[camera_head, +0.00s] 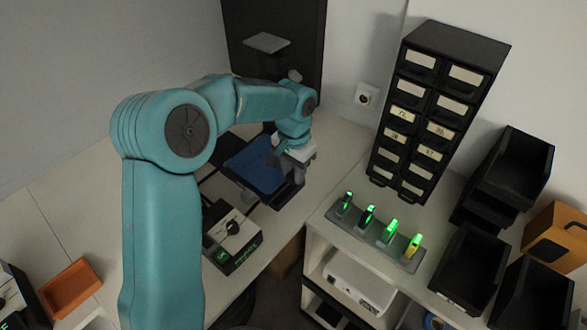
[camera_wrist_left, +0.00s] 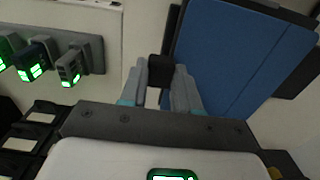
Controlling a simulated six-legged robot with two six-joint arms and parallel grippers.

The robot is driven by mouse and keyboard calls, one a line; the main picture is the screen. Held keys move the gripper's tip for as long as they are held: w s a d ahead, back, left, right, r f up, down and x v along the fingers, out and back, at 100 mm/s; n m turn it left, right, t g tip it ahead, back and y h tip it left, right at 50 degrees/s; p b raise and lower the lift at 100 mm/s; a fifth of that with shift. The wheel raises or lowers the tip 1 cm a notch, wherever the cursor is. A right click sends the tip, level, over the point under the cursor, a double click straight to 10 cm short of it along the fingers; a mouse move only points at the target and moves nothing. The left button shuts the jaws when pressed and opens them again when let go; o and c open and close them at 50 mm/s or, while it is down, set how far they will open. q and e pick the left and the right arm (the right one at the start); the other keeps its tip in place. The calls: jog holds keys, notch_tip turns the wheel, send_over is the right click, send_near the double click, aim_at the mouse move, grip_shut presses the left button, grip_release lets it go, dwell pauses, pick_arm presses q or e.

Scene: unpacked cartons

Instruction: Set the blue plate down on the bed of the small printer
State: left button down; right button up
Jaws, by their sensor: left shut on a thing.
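The blue plate (camera_head: 254,166) is a flat, dark-edged square over the dark bed of the small printer (camera_head: 222,185). It also fills the upper right of the left wrist view (camera_wrist_left: 245,55). My left gripper (camera_wrist_left: 162,85) is shut on a black tab at the plate's edge. In the head view the left gripper (camera_head: 277,160) is at the plate's right side. Dark bed edges (camera_wrist_left: 296,84) show past the plate's sides. I cannot tell whether the plate touches the bed. My right gripper is not in view.
A device with a green display (camera_head: 232,238) stands in front of the plate. A grey rack (camera_head: 376,238) with several green-lit modules is to the right, before a black drawer cabinet (camera_head: 432,105). Black bins (camera_head: 470,268) stand further right. An orange tray (camera_head: 70,288) is at lower left.

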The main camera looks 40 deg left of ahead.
pick_arm(q)
jog(key=shift+d+f, duration=0.1)
jog(key=shift+f, duration=0.35)
jog(key=shift+f+b, duration=0.1)
jog(key=shift+b, duration=0.25)
jog(key=shift+f, duration=0.3)
jog(key=c, duration=0.7)
grip_release()
jog(key=shift+r, duration=0.1)
jog(key=shift+c, duration=0.2)
jog(key=shift+r+p, duration=1.15)
jog(key=shift+r, duration=0.5)
